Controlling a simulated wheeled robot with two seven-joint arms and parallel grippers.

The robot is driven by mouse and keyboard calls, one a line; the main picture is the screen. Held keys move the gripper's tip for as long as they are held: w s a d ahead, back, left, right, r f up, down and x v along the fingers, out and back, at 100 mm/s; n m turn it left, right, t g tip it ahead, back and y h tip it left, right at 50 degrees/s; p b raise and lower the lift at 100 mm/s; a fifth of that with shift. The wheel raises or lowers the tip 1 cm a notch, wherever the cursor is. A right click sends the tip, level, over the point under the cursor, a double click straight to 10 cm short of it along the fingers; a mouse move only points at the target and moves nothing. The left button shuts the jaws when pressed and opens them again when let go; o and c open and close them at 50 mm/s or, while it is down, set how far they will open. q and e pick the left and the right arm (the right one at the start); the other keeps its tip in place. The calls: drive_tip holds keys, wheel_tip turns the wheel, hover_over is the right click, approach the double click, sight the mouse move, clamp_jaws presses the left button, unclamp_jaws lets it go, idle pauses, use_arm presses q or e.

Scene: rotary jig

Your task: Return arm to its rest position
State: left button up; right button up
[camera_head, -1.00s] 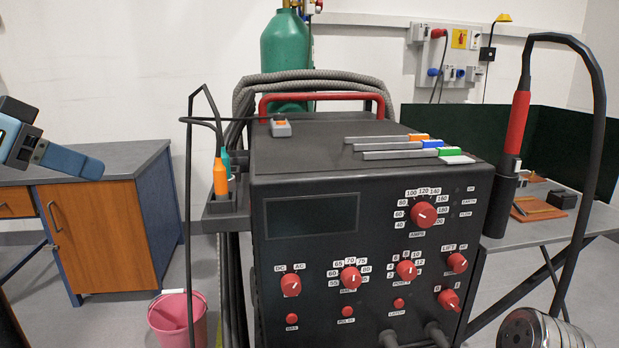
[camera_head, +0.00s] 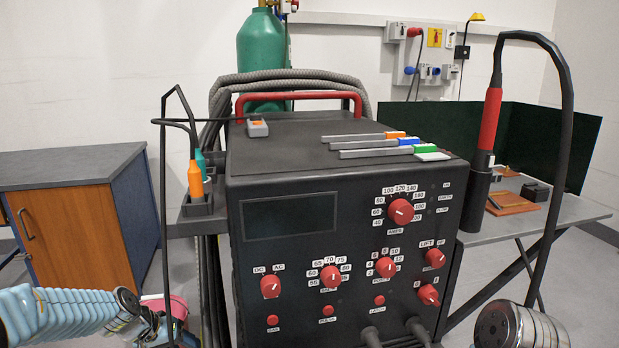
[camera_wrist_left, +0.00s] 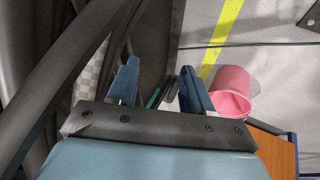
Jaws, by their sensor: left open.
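My left arm (camera_head: 60,312) comes in low from the left edge in the head view, beside the front left of the black welding machine (camera_head: 290,225). Its far end is partly cut off by the bottom edge, so the fingertips are not clear there. In the left wrist view my left gripper (camera_wrist_left: 158,88) shows two blue fingers spread apart with nothing held between them. Dark parts and cables of the machine show beyond and left of the fingers.
A pink bucket (camera_wrist_left: 231,90) stands on the floor close to the left gripper. A wooden cabinet (camera_head: 85,230) stands behind the arm. A torch with a red handle (camera_head: 490,118) is at the machine's right. Orange and teal plugs (camera_head: 195,178) sit at its left side.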

use_arm(q)
drive_tip(key=s+d+f+g, duration=0.1)
drive_tip(key=s+d+f, duration=0.2)
drive_tip(key=f, duration=0.4)
drive_tip(key=s+d+f+g, duration=0.1)
drive_tip(key=s+d+f, duration=0.25)
drive_tip(key=f, duration=0.35)
drive_tip(key=s+d+f+n+g, duration=0.1)
drive_tip(key=s+d+f, duration=0.25)
drive_tip(key=s, duration=0.35)
drive_tip(key=s+d+f+g, duration=0.1)
drive_tip(key=s+d+f, duration=0.2)
drive_tip(key=s+f, duration=0.35)
drive_tip(key=s+d+f+n+g, duration=0.1)
drive_tip(key=s+d+f, duration=0.2)
drive_tip(key=s, duration=0.5)
drive_tip(key=w+d+r+m+t, duration=0.1)
drive_tip(key=w+d+r+m, duration=0.1)
drive_tip(key=w+d+r, duration=0.1)
drive_tip(key=shift+w+d+r, duration=0.1)
drive_tip(key=shift+w+d, duration=0.05)
drive_tip(key=shift+w, duration=0.05)
